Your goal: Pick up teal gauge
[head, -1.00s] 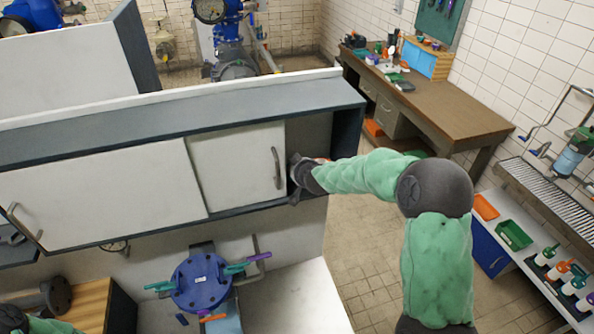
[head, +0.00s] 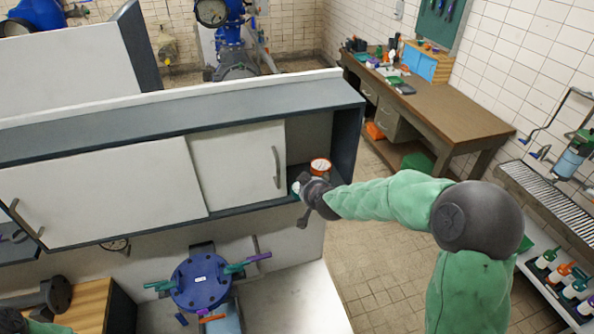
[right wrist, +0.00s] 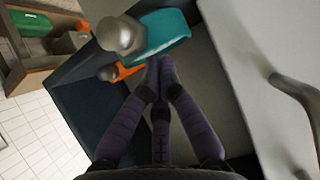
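The teal gauge (right wrist: 168,36) shows in the right wrist view as a teal body with a rounded silver part beside it. It is just beyond my right fingertips (right wrist: 159,72), which are together with nothing clearly visible between them. I cannot tell whether the tips touch it. In the head view, a small teal and pale patch (head: 296,187) shows at the cabinet opening beside my right gripper (head: 303,191), mostly hidden. My left gripper is not clearly visible; only dark arm parts show at the lower left.
An orange-rimmed gauge (head: 320,166) stands in the open right end of the wall cabinet (head: 345,150), close to my right gripper. The sliding door (head: 238,165) with its handle (head: 276,167) borders the opening on the left. A blue flanged pipe (head: 200,282) with teal handles is below.

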